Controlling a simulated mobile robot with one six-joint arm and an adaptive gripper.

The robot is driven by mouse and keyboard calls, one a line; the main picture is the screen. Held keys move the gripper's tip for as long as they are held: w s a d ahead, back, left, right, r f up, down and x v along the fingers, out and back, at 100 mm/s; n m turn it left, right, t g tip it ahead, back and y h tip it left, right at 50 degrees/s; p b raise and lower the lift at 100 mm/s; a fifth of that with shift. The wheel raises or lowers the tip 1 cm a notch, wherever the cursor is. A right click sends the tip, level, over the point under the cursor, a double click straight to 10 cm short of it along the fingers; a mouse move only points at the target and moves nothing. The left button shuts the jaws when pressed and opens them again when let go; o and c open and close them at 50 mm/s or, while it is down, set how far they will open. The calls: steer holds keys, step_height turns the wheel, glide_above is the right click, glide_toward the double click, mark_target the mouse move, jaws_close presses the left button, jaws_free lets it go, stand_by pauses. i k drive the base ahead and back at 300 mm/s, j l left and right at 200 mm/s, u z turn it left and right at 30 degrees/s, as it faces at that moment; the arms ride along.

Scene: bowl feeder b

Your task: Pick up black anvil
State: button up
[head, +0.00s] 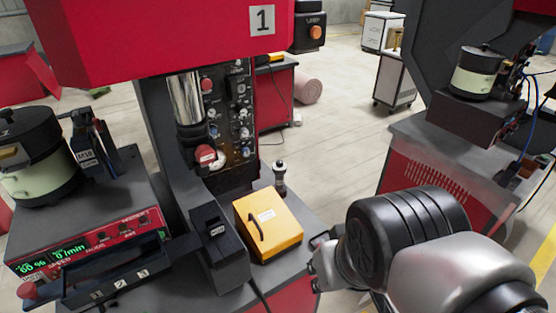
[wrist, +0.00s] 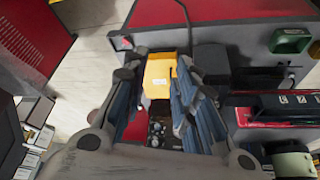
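A small upright black and silver piece (head: 279,178), possibly the black anvil, stands on the grey machine table behind the yellow box (head: 268,224). No label on it is readable. I cannot pick it out surely in the wrist view, where a finger may hide it. My gripper (head: 318,262) shows only partly in the head view, to the right of the yellow box. In the wrist view, my gripper (wrist: 162,68) has its fingers spread apart with nothing held. The yellow box (wrist: 159,78) appears beyond, between the fingers.
A black block (head: 220,245) stands left of the yellow box. The red press head (head: 170,35) and a knob panel (head: 238,110) rise behind. A bowl feeder (head: 35,160) and its control box (head: 85,250) are at left. Open floor (head: 335,130) lies at right.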

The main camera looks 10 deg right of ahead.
mark_target(214, 227)
steer(key=j+z, duration=0.8)
steer(key=k+j+z, duration=0.1)
steer(key=j+z, duration=0.35)
steer(key=k+j+z, duration=0.15)
steer(key=z, duration=0.25)
steer(key=k+j, duration=0.15)
steer(key=j, duration=0.25)
steer(key=k+j, duration=0.2)
steer(key=j, duration=0.15)
